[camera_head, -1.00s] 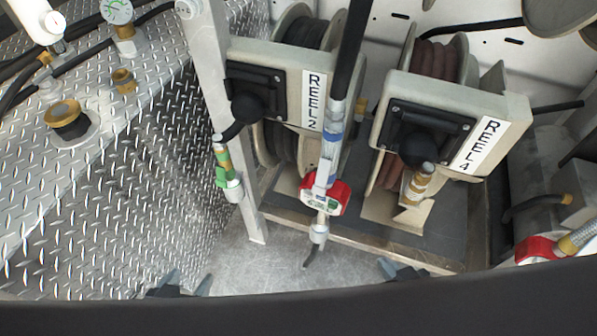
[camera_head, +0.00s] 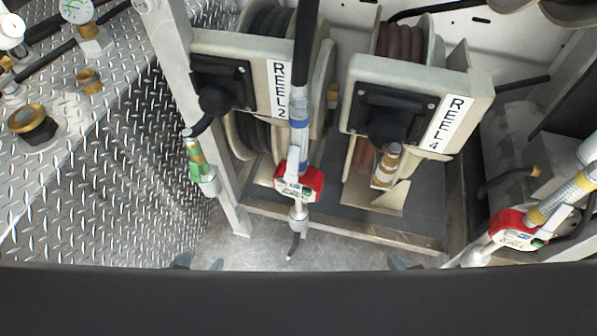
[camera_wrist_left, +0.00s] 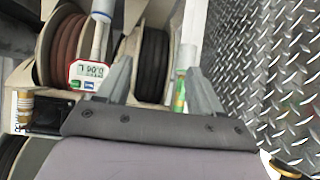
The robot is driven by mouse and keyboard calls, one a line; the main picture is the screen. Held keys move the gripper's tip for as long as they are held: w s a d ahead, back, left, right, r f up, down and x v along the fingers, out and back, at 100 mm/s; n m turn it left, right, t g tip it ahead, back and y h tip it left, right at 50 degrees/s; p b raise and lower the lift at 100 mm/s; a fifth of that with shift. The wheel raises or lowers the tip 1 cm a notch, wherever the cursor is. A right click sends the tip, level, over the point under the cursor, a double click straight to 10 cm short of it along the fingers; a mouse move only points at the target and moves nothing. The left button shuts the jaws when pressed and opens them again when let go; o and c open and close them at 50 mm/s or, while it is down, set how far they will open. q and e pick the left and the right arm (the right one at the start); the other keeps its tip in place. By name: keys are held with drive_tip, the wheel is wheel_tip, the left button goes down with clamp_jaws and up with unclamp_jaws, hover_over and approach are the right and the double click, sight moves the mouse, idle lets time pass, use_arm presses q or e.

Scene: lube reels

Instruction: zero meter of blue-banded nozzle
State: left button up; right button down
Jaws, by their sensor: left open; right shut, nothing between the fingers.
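The blue-banded nozzle (camera_head: 299,135) hangs upright from a black hose in front of reel 2, with its red meter (camera_head: 313,182) below the band. In the left wrist view the red-cased meter (camera_wrist_left: 73,70) is left of my fingers; its display appears upside down and seems to read 0.06 L. My left gripper (camera_head: 199,263) is open and empty, below and left of the nozzle; its two fingers also show in the wrist view (camera_wrist_left: 158,68). My right gripper (camera_head: 397,262) is shut and empty, below and right of the nozzle; only its tip shows. Neither touches the nozzle.
A green-banded nozzle (camera_head: 197,162) hangs at the left post, and a yellow-banded nozzle (camera_head: 560,200) with a red meter is at the right. Reel 2 (camera_head: 235,50) and reel 4 (camera_head: 460,80) stand behind. Diamond-plate metal (camera_head: 110,185) bounds the left side. Bare floor lies below the nozzle.

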use_arm(q)
clamp_jaws()
idle(1.8)
